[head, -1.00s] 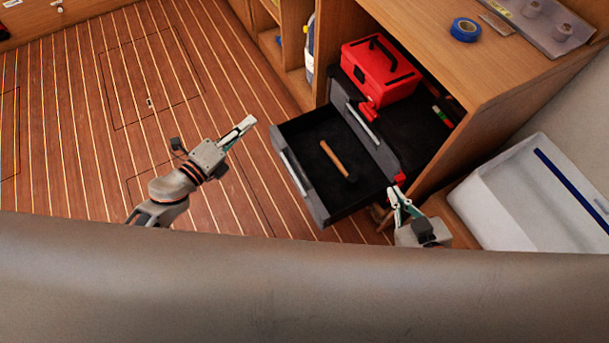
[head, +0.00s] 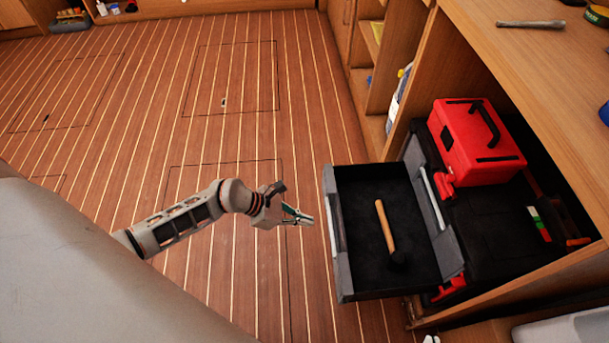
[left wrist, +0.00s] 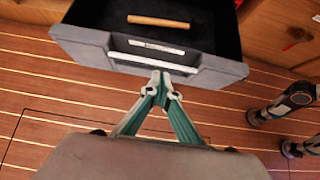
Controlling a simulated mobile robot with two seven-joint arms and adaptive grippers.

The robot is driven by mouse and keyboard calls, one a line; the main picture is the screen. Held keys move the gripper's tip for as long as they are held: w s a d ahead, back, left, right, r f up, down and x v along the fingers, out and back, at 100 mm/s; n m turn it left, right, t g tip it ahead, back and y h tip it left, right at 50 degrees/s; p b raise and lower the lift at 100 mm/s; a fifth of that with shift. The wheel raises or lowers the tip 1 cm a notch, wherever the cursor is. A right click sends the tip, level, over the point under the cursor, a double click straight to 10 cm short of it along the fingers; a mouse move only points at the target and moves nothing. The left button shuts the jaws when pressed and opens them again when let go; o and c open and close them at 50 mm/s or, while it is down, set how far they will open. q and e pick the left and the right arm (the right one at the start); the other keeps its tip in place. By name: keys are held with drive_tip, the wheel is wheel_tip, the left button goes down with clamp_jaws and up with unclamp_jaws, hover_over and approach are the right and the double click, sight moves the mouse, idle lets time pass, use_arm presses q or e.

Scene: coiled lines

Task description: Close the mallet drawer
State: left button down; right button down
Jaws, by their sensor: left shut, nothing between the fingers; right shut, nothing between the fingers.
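The dark grey mallet drawer (head: 345,272) stands pulled out of a black tool chest (head: 490,235) in a wooden cabinet. The mallet (head: 385,226), with a wooden handle and black head, lies inside it. My left gripper (head: 306,219) is shut and empty, just outside the drawer's front, pointing at it. In the left wrist view the fingertips (left wrist: 160,76) are at the drawer front's pale handle strip (left wrist: 155,60); I cannot tell whether they touch. The mallet handle (left wrist: 158,20) also shows there.
A red toolbox (head: 475,145) sits on the chest behind the drawer. The wooden countertop (head: 540,75) overhangs the chest at right. The striped wooden floor (head: 240,110) left of the drawer is clear. Parts of my other arm (left wrist: 285,105) show at right in the left wrist view.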

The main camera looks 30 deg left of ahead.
sight(341, 226)
use_arm(q)
drive_tip(key=x, duration=0.2)
drive_tip(key=r+b+x, duration=0.1)
drive_tip(key=x, duration=0.2)
drive_tip(key=d+x, duration=0.1)
drive_tip(key=x, duration=0.2)
drive_tip(key=shift+w+d+r+b, duration=0.1)
drive_tip(key=shift+w+r+b, duration=0.05)
drive_tip(key=shift+w+b, duration=0.25)
drive_tip(key=shift+w+d, duration=0.15)
drive_tip(key=shift+d, duration=0.2)
use_arm(e)
drive_tip(key=shift+w+a+r+m+y, duration=0.35)
drive_tip(key=shift+a+r, duration=0.2)
drive_tip(key=shift+a, duration=0.25)
use_arm(q)
drive_tip(key=shift+w, duration=0.1)
